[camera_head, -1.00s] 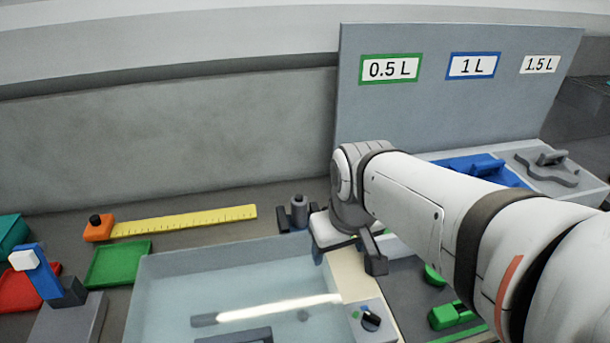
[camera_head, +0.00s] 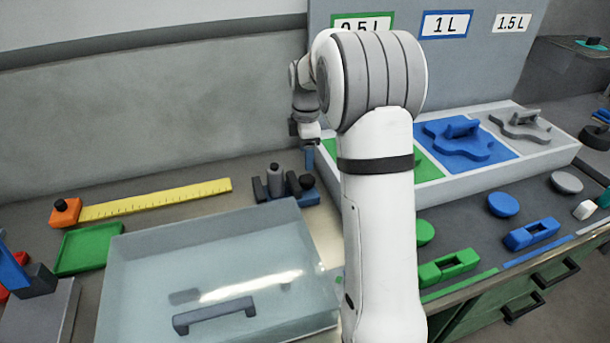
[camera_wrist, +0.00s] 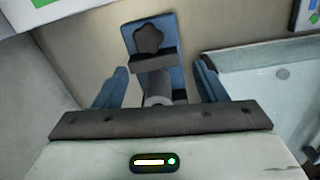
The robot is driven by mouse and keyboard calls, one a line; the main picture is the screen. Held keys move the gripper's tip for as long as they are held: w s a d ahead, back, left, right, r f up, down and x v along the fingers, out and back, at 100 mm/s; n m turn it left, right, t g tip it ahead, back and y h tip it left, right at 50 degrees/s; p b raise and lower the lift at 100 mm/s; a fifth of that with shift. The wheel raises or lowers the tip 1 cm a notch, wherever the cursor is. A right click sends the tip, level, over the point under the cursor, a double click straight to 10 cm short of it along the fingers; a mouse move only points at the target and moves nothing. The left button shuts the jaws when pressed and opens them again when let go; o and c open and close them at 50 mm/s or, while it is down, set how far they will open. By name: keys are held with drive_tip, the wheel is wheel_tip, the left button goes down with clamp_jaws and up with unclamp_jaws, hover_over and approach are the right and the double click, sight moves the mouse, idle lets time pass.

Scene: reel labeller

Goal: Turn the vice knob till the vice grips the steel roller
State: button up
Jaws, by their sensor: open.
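The blue vice (camera_head: 308,197) stands at the back of the bench, behind the water tank. In the wrist view it is a blue plate (camera_wrist: 166,50) with a dark star-shaped knob (camera_wrist: 148,38). A grey cylinder that looks like the steel roller (camera_head: 275,180) stands upright at the vice; it seems to show in the wrist view (camera_wrist: 157,88) below the knob. My gripper (camera_head: 308,158) is above the vice, pointing down. Its two blue fingers (camera_wrist: 160,85) are apart, with the knob beyond them. The roller's lower part and its jaw contact are hidden.
The clear water tank (camera_head: 215,235) lies in front of the vice. A yellow ruler (camera_head: 155,200) and green tray (camera_head: 88,248) are to the left. The grey label board (camera_head: 450,65) and a divided white tray (camera_head: 480,168) stand right of my arm. The wall is close behind.

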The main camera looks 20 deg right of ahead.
sight(307, 178)
drive_tip(key=shift+w+d+f+n, duration=0.25)
drive_tip(key=shift+w+f+n, duration=0.1)
drive_tip(key=shift+w+f, duration=0.25)
drive_tip(key=shift+w+d+f+n, duration=0.2)
drive_tip(key=shift+w+f+n, duration=0.2)
drive_tip(key=shift+f, duration=0.25)
wheel_tip(307, 178, down, 8)
drive_tip(key=shift+r+p, duration=0.2)
drive_tip(key=shift+p, duration=0.1)
drive_tip(key=shift+c, duration=0.2)
drive_tip(key=c, duration=0.9)
